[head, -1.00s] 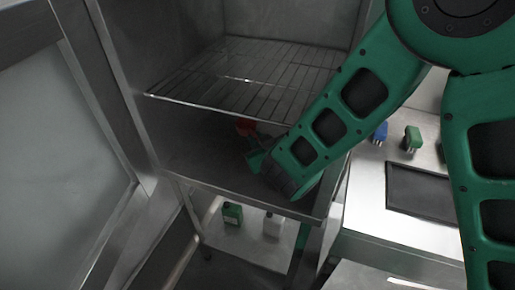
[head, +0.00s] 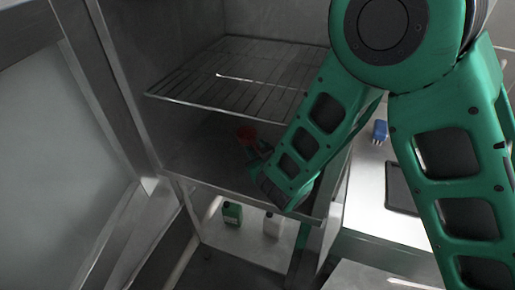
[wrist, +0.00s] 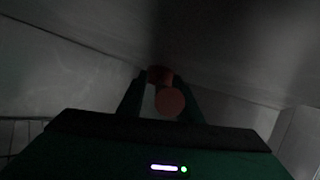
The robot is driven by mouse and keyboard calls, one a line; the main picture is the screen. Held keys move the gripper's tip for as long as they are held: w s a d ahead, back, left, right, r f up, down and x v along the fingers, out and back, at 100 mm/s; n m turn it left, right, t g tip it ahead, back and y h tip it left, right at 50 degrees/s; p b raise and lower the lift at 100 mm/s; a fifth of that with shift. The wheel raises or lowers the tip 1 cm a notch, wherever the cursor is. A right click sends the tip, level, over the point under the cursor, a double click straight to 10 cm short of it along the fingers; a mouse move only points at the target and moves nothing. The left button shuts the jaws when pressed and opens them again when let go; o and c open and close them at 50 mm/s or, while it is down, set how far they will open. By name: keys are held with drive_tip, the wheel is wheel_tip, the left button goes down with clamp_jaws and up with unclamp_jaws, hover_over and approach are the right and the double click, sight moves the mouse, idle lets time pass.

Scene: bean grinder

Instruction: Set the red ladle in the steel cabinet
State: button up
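The red ladle (head: 246,133) is inside the steel cabinet (head: 200,158), below its wire shelf and above the compartment floor. I cannot tell whether it touches that floor. My gripper (head: 259,148) reaches in from the right, just behind the cabinet's front edge. In the wrist view, the ladle (wrist: 170,101) shows as a red shaft and round end between the two fingers of my gripper (wrist: 161,80). The fingertips close on both of its sides. The rest of the ladle is hidden or too dark to make out.
The wire shelf (head: 225,80) spans the cabinet above my gripper. An open door (head: 60,150) stands at left. A green bottle (head: 232,213) and a white bottle (head: 272,224) stand on a lower shelf. A steel counter at right holds a blue item (head: 380,130) and a dark panel (head: 400,190).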

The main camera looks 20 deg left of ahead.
drive_tip(key=shift+r, duration=0.1)
drive_tip(key=v, duration=0.7)
drive_tip(key=shift+s+d+r, duration=0.15)
drive_tip(key=shift+s, duration=0.05)
idle(0.4)
